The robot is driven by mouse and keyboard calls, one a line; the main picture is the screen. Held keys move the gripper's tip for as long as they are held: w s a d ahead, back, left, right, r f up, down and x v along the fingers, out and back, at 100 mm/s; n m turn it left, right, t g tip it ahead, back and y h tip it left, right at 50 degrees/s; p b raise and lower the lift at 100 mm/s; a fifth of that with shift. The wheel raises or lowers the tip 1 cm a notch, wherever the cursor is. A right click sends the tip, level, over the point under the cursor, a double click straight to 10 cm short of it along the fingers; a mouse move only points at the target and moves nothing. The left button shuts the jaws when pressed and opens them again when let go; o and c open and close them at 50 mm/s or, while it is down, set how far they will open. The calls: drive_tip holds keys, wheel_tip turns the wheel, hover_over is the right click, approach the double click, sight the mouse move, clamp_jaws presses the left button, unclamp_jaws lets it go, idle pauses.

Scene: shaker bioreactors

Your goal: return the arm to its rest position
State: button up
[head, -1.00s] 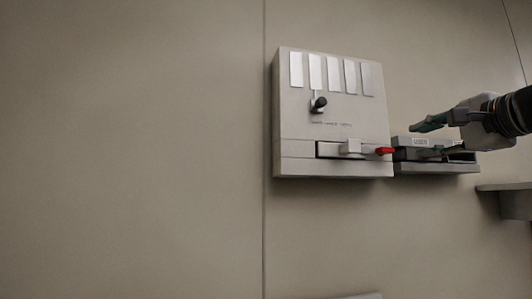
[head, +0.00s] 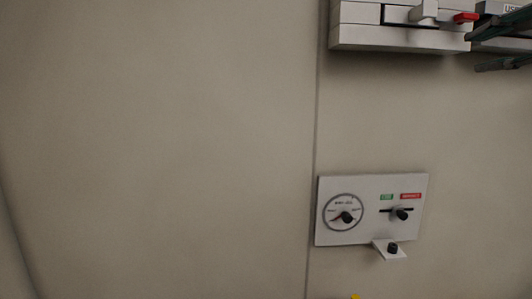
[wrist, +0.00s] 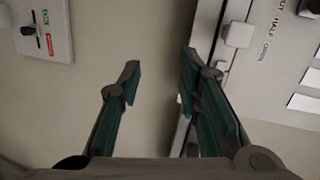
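My gripper (wrist: 160,75) is open and empty in the wrist view, its two dark-green-padded fingers apart with bare wall between them. In the head view only its fingers (head: 500,48) show, at the upper right edge, in front of or beside the wall box. The rest of my arm is outside the head view.
A pale wall box (head: 400,38) with a red-tipped slider (head: 466,17) is at the top right; it also shows in the wrist view (wrist: 262,70), close to the right finger. Below it is a panel (head: 363,232) with a dial, a slider and a small bracket. The left wall is bare.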

drive_tip(key=s+a+f+n+g+y, duration=0.1)
drive_tip(key=s+a+f+n+g, duration=0.25)
drive_tip(key=a+f, duration=0.5)
drive_tip(key=s+a+f+n+g, duration=0.3)
drive_tip(key=a+f+n, duration=0.15)
drive_tip(key=f, duration=0.65)
drive_tip(key=s+a+f+n+g+h, duration=0.1)
drive_tip(key=s+f+n+g, duration=0.1)
drive_tip(key=s+f, duration=0.3)
drive_tip(key=s+a+f+n+g+h, duration=0.2)
drive_tip(key=s+f+n, duration=0.3)
drive_tip(key=f, duration=0.6)
drive_tip(key=shift+s+h, duration=0.3)
drive_tip(key=shift+s, duration=0.4)
